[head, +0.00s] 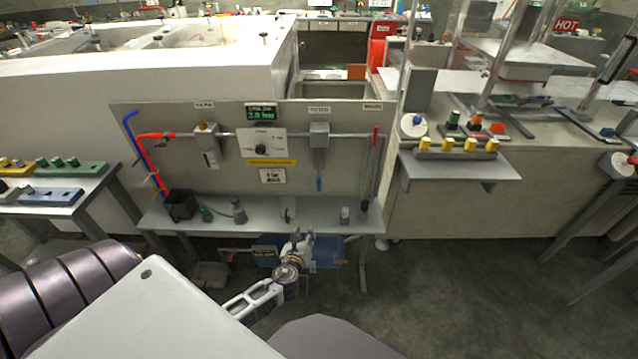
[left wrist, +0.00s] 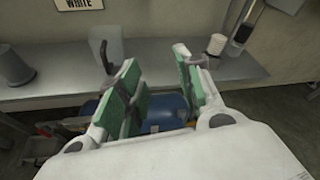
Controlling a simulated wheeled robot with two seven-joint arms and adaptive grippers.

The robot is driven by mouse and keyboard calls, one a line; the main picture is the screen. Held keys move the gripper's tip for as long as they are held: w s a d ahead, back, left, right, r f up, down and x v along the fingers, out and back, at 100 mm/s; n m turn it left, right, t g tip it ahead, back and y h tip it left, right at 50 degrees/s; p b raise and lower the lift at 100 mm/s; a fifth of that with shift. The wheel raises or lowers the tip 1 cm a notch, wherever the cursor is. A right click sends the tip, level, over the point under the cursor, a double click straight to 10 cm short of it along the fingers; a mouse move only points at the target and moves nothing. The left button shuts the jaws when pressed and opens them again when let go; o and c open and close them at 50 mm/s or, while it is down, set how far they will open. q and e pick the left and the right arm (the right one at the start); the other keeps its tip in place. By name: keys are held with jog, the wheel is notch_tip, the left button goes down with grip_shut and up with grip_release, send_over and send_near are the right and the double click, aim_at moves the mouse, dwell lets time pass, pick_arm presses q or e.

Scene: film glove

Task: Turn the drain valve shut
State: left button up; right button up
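My left gripper (head: 300,240) is at the front edge of the narrow bench, in front of a blue container (head: 328,252) underneath. In the left wrist view its two green-padded fingers (left wrist: 155,62) stand apart with nothing held between them. A red upright handle (head: 375,135) sits at the right end of the pipe on the panel, well away from the gripper. A red-ended pipe part (head: 228,257) shows under the bench, left of the gripper. No readable label tells me which is the drain valve; one may be hidden behind the gripper. My right gripper is out of view.
The panel (head: 220,165) carries a pressure display (head: 261,113), a dial and a pipe. The bench (head: 215,222) holds a black bin (head: 181,204) and small bottles. Side tables stand left and right.

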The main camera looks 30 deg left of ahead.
aim_at(319, 181)
pick_arm(q)
notch_tip(319, 181, up, 13)
jog(key=w+d+m+t+y+b, duration=0.1)
jog(key=m+t, duration=0.2)
jog(key=m, duration=0.1)
jog(key=shift+w+d+r, duration=0.15)
jog(key=shift+d+r, duration=0.05)
jog(key=shift+d, duration=0.15)
jog(key=shift+w, duration=0.15)
jog(key=shift+x, duration=6.8)
jog(key=shift+r, duration=0.15)
grip_shut()
